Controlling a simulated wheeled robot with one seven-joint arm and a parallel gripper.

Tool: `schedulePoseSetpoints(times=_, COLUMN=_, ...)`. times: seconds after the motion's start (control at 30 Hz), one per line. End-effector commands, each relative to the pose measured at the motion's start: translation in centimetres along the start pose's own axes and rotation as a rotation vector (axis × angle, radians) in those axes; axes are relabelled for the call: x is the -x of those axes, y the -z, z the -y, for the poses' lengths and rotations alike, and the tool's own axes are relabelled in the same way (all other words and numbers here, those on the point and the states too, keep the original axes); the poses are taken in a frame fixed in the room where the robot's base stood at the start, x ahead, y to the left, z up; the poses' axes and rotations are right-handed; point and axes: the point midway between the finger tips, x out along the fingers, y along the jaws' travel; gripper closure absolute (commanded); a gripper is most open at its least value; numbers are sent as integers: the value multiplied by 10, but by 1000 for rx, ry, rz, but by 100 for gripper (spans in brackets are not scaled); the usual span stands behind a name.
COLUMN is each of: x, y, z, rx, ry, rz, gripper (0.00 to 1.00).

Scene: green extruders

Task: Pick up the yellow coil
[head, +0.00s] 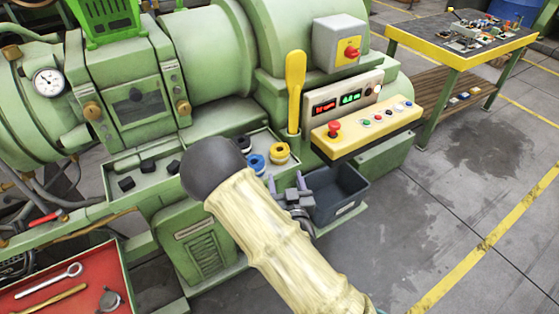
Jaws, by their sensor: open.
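The yellow coil (279,152) sits at the right end of a shallow green tray on the machine, in the head view. It has a dark centre. A blue coil (256,163) lies just left of and in front of it, and a dark and white coil (243,143) is behind the blue one, partly hidden by my arm. My gripper (286,182) is open, in front of the yellow coil and lower in the picture, apart from it. Nothing shows between its fingers. My arm hides part of the tray.
A dark grey bin (347,190) stands right of my gripper. A yellow lever (294,90) rises behind the coil. A button panel (367,127) is to the right. Black blocks (148,165) lie in the tray's left part. A red tool tray (65,272) is at lower left. Open floor lies right.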

Motion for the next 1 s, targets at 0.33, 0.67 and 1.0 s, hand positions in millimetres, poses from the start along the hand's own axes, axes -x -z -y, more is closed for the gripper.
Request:
schedulePoseSetpoints(times=0.33, x=-24, y=2, z=0, rx=1, ry=1, rz=-1, gripper=40)
schedulePoseSetpoints(times=0.67, x=-58, y=1, z=-1, rx=1, ry=0, rz=2, gripper=40)
schedulePoseSetpoints(times=1.0, x=-63, y=2, z=-1, rx=1, ry=1, rz=0, gripper=40)
